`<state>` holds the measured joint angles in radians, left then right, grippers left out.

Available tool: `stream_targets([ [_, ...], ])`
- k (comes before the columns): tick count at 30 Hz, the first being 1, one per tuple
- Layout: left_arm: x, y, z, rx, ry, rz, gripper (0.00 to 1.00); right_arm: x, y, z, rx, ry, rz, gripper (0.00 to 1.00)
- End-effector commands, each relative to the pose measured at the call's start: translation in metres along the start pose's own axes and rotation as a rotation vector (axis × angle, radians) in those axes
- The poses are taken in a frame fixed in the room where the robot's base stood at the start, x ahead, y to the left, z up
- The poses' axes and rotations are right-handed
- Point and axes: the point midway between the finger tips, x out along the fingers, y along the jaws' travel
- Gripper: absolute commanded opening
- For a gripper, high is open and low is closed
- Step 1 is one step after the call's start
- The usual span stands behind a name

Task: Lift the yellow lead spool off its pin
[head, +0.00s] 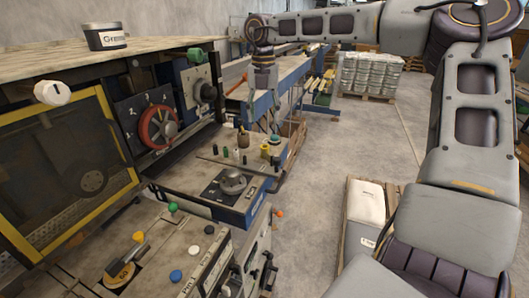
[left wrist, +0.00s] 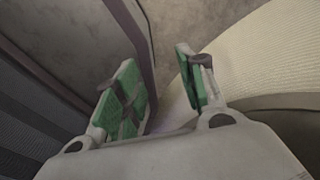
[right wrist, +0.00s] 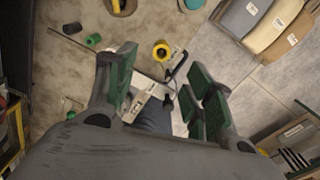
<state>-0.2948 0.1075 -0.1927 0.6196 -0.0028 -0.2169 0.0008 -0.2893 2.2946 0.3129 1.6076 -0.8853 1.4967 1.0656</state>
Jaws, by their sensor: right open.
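The yellow lead spool (head: 265,149) stands at the right part of the bench top, near its edge. In the right wrist view the yellow spool (right wrist: 161,52) shows from above as a ring with a dark centre, beyond and between my fingertips. My right gripper (head: 262,126) points down above the bench, over the spool area. In its wrist view the right gripper (right wrist: 160,80) is open, with nothing between the green pads. My left gripper (left wrist: 158,80) shows only in its own wrist view, open and empty, away from the bench. The pin is too small to make out.
A knob on a plate (head: 233,181) sits nearer on the bench. The machine with a red wheel (head: 158,127) is at the left.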

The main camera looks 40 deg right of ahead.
Motion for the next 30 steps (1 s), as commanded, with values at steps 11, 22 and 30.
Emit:
stream_targets([
  [11, -0.003, -0.001, -0.004, 0.000, 0.004, -0.001, 0.40, 0.051, -0.001, -0.001, 0.000, 0.004, -0.001, 0.53],
  [22, -0.004, -0.001, -0.006, 0.000, 0.005, -0.001, 0.40, 0.070, 0.000, 0.000, 0.000, 0.001, 0.001, 0.53],
  [30, -0.004, -0.001, -0.006, 0.000, 0.005, -0.001, 0.40, 0.071, -0.001, -0.001, 0.000, 0.002, 0.000, 0.53],
])
